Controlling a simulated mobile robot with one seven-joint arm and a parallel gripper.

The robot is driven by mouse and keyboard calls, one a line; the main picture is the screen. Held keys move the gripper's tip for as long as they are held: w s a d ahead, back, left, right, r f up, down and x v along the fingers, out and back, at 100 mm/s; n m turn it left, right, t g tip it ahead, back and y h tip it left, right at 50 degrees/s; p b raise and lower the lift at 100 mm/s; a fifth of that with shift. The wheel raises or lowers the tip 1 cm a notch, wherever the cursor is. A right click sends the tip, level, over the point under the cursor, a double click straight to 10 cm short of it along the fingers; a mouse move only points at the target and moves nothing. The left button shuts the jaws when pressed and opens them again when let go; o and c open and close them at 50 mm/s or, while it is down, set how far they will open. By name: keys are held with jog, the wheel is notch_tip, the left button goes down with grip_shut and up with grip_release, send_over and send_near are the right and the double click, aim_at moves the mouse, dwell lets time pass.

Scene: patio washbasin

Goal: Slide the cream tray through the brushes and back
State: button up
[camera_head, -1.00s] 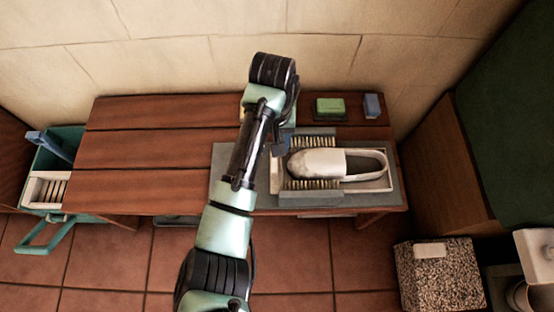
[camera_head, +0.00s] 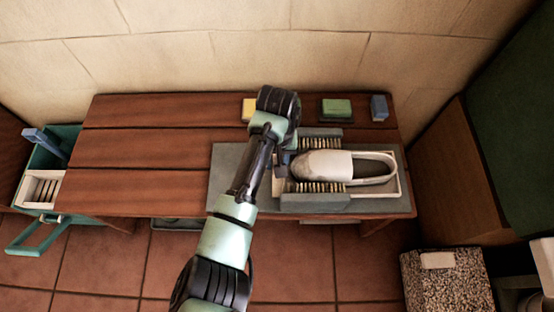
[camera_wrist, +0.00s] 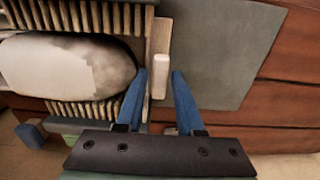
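The cream tray (camera_head: 401,183) sits on a grey base (camera_head: 232,165) on the bench, with a white-and-grey shoe (camera_head: 328,163) in it. Brush strips stand on both sides, the far brush (camera_head: 320,142) and the near brush (camera_head: 318,187), with the shoe's front part between them. In the wrist view, the tray's upright cream handle (camera_wrist: 161,60) shows at its end beside the shoe (camera_wrist: 75,68). My gripper (camera_wrist: 160,73) is open, its blue fingers on either side of the handle with small visible gaps. In the head view my arm hides the handle and most of the fingers.
A yellow block (camera_head: 248,109), a green block (camera_head: 336,108) and a blue block (camera_head: 379,107) stand along the bench's back. The wooden bench (camera_head: 150,150) is clear to the left. A teal crate (camera_head: 65,145) stands at far left, a speckled box (camera_head: 445,280) at front right.

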grip_shut()
dwell(1.1)
